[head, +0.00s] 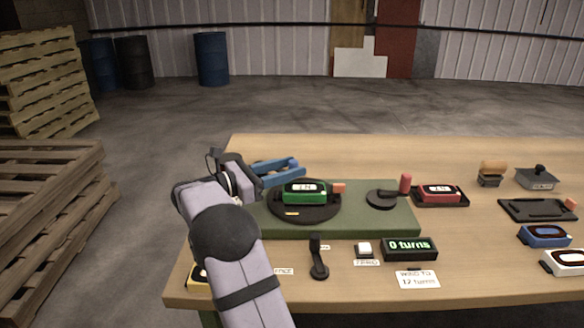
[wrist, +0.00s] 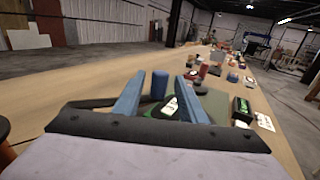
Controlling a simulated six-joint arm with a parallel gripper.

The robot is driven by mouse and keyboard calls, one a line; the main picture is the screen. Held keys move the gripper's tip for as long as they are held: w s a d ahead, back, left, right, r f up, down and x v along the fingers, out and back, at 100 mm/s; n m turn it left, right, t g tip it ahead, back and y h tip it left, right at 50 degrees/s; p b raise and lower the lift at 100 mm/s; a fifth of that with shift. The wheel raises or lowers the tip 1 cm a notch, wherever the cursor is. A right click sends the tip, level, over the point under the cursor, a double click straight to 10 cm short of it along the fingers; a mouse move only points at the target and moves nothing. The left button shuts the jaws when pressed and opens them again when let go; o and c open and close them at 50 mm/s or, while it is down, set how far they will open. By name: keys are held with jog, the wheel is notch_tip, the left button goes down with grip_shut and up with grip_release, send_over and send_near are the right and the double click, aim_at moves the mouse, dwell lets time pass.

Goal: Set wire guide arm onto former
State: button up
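My gripper (head: 300,170) is at the back left of the green winding base (head: 402,222), with its two blue fingers pointing right. In the wrist view the fingers (wrist: 160,78) are apart, and a blue cylinder (wrist: 160,86) shows between them without visible contact. A round black turntable (head: 303,217) on the base carries a green unit (head: 305,196) with a white display, and an orange block (head: 339,188) beside it. I cannot tell for certain which part is the wire guide arm or the former. A black lever (head: 318,262) stands in front of the base.
A crank with a red knob (head: 405,182) is on the base's right. In front are a white button (head: 364,248) and a "0 turns" counter (head: 410,248). A red unit (head: 440,193) and other trays stand right.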

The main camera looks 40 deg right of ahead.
jog(key=shift+v, duration=3.05)
